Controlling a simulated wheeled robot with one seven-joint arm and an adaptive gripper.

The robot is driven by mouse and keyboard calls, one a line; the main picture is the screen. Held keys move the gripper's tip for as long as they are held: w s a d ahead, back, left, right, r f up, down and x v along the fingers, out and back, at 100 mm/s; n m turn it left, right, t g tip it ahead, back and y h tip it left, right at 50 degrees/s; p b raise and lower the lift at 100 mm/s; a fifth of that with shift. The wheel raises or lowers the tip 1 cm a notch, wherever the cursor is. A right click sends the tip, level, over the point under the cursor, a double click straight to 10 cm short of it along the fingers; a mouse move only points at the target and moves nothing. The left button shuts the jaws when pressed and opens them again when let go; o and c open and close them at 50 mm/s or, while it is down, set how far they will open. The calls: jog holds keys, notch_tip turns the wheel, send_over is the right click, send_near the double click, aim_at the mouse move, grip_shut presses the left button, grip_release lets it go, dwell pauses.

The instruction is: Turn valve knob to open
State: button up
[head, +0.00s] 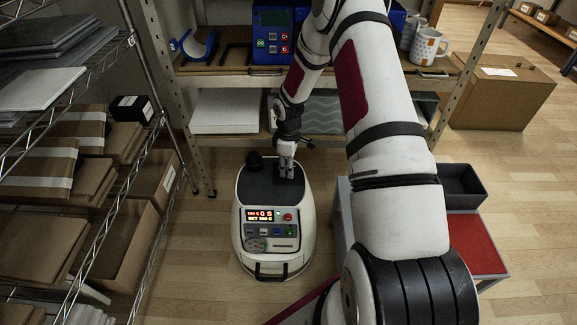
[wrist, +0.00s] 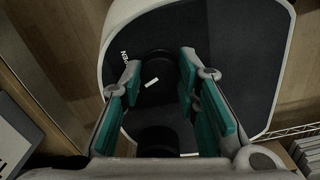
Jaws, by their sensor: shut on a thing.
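A white machine (head: 238,215) with a dark top stands on the floor in the head view. In the wrist view, a round black knob (wrist: 155,92) with a white line mark sits on the dark top panel (wrist: 240,50). White lettering (wrist: 123,50) beside it is partly hidden by a finger. My gripper (head: 287,176) points down onto the right part of the machine's top. In the wrist view its teal-padded fingers (wrist: 159,74) stand either side of the marked knob, shut on it. The white mark lies slanted. The knob is hidden by my gripper in the head view.
Another black knob (head: 255,159) stands at the machine's top left. A wire shelf (head: 150,140) with boxes is on the left. A metal shelf (head: 225,75) stands behind. A red-topped table (head: 475,245) with a dark bin (head: 462,185) is to the right.

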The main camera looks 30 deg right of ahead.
jog(key=m, duration=0.5)
jog(key=shift+p, duration=0.3)
jog(key=shift+m, duration=2.1)
jog(key=o, duration=1.2)
notch_tip(320, 180, up, 12)
